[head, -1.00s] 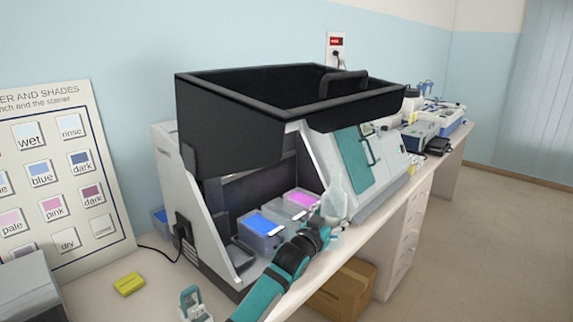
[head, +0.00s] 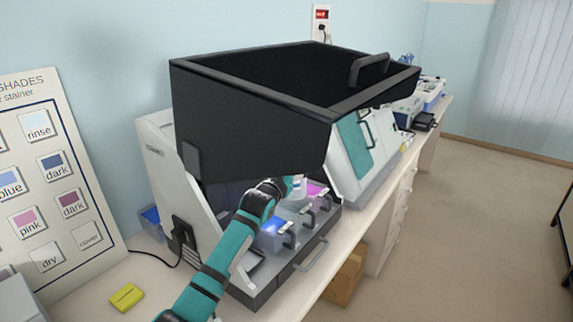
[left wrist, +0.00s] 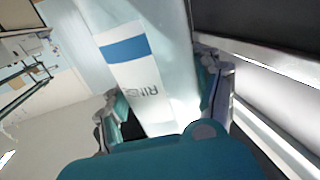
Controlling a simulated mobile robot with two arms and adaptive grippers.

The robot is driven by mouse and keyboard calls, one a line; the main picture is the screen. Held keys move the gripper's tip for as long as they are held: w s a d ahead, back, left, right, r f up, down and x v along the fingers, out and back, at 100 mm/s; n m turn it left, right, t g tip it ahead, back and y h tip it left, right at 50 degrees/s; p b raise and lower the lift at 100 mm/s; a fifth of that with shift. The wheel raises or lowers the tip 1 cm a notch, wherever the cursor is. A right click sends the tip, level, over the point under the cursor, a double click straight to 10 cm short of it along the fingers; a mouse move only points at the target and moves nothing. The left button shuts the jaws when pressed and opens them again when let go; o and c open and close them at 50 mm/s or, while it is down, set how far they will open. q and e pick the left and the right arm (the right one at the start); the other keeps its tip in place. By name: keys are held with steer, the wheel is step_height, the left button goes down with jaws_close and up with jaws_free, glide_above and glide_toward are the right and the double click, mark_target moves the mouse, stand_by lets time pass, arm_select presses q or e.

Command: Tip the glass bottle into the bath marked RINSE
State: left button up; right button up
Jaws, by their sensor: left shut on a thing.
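My left gripper (head: 290,186) is inside the stainer, under the raised black lid and above the row of baths. In the left wrist view my left gripper (left wrist: 155,122) is shut around a clear glass bottle (left wrist: 165,62). Its white label has a blue band and starts with "RIN". In the head view the bottle is mostly hidden by the gripper and lid, so its tilt is unclear. A blue bath (head: 270,238) and a pink bath (head: 316,189) show, with a paler one between them. No RINSE mark is readable on the baths. My right gripper is out of view.
The black lid (head: 250,140) stands open over the stainer, close above my left arm. A drawer front with handles (head: 310,256) is below the baths. A shade board (head: 50,170), yellow block (head: 126,297) and black cable (head: 150,252) are at left.

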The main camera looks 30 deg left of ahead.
arm_select(q)
steer(key=d+r+n+p, duration=0.1)
steer(key=d+n+p, duration=0.2)
steer(key=d+n, duration=0.2)
steer(key=shift+s+d+r+g, duration=0.15)
steer(key=shift+s+d+g, duration=0.25)
steer(key=shift+s, duration=0.05)
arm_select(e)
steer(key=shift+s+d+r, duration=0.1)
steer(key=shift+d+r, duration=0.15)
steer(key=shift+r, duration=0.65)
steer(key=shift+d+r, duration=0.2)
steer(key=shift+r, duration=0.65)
arm_select(q)
steer(key=shift+h+p, duration=0.3)
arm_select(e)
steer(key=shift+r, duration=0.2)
arm_select(q)
steer(key=shift+s+d+n+p, duration=0.15)
steer(key=shift+d+n+p, duration=0.5)
steer(key=shift+p, duration=0.3)
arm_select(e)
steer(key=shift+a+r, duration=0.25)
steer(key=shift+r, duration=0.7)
arm_select(q)
steer(key=shift+d, duration=0.1)
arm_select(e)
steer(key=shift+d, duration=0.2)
